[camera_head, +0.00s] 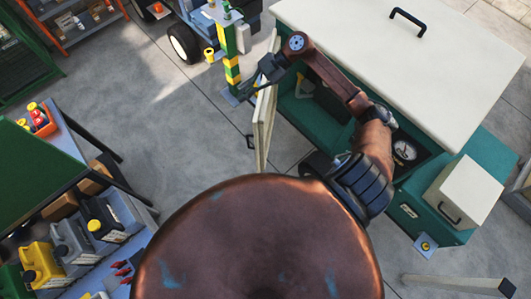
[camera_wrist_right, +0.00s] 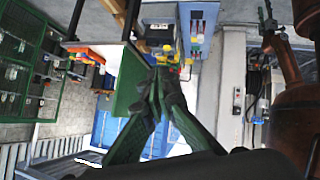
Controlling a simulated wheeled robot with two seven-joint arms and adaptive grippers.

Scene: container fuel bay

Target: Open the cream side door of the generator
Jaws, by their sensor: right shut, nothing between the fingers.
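The generator (camera_head: 415,60) is a teal-green unit with a cream top at the upper right of the head view. Its cream side door (camera_head: 263,125) stands swung out from the body, seen almost edge-on, with a dark handle (camera_head: 250,142) on its outer face. The green inside of the generator shows behind it. My right gripper (camera_head: 256,84) is over the upper part of the door, shut and empty; I cannot tell whether it touches the door. In the wrist view the fingers of my right gripper (camera_wrist_right: 164,78) meet at the tips. My left gripper is out of view.
A green-topped bench (camera_head: 35,165) with jerry cans (camera_head: 70,240) below stands at the left. A green and yellow post (camera_head: 230,55) stands beyond the door. A cream box (camera_head: 463,193) sits at the generator's right end. Grey floor (camera_head: 150,120) is clear between bench and generator.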

